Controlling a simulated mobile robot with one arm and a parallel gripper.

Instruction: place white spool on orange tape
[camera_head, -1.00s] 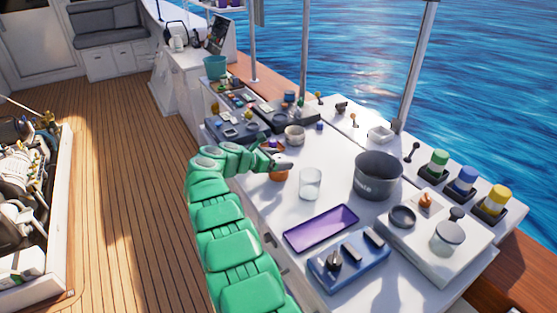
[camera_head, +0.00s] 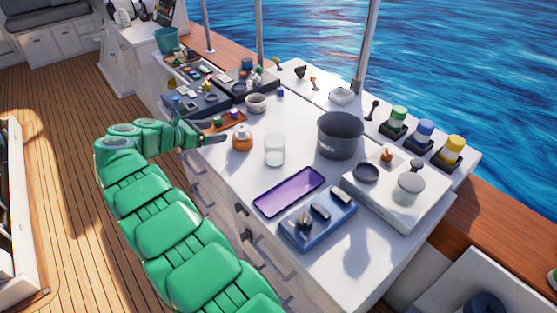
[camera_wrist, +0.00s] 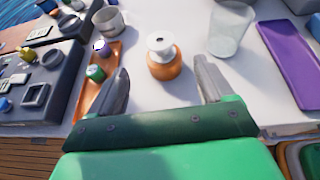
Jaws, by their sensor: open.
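The white spool (camera_wrist: 160,43) sits on top of the round orange tape (camera_wrist: 167,67) in the wrist view, upright and roughly centred. In the head view the orange tape (camera_head: 242,141) stands on the white counter, with the small white spool (camera_head: 242,127) on top. My gripper (camera_head: 216,138) is just left of the tape in the head view. In the wrist view my gripper (camera_wrist: 161,66) is open, its fingers spread to either side with the tape ahead between them. Neither finger visibly touches the tape or spool.
A clear glass (camera_head: 275,150) stands right of the tape, with a purple tray (camera_head: 290,192) nearer. A dark grey pot (camera_head: 340,137) is further right. An orange tray (camera_wrist: 86,102) with small spools lies left of my gripper in the wrist view. A light bowl (camera_head: 256,103) stands behind.

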